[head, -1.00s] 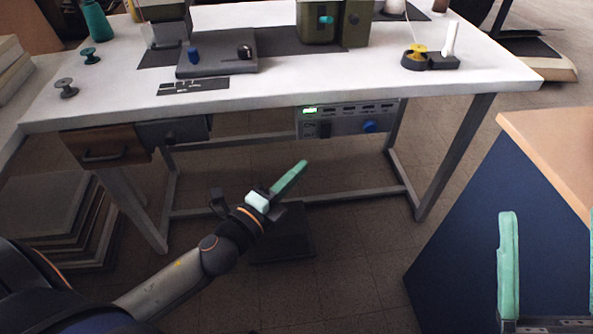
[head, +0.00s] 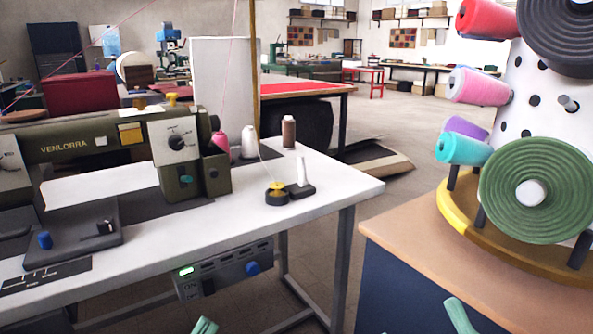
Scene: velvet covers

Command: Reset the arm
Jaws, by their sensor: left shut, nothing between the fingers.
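My left gripper (head: 204,326) shows only as green fingertips at the bottom edge, in front of the sewing table and below its control box. It is shut and empty; the rest of the left arm is out of view. One green finger (head: 460,316) of my right gripper shows at the bottom edge, in front of the blue-sided counter. Its other finger does not show clearly, so its opening cannot be told.
An olive sewing machine (head: 90,148) stands on the white table (head: 318,190) at left. A thread rack (head: 517,110) with several spools stands on the wooden-topped counter (head: 412,222) at right. Open floor (head: 425,150) lies behind them.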

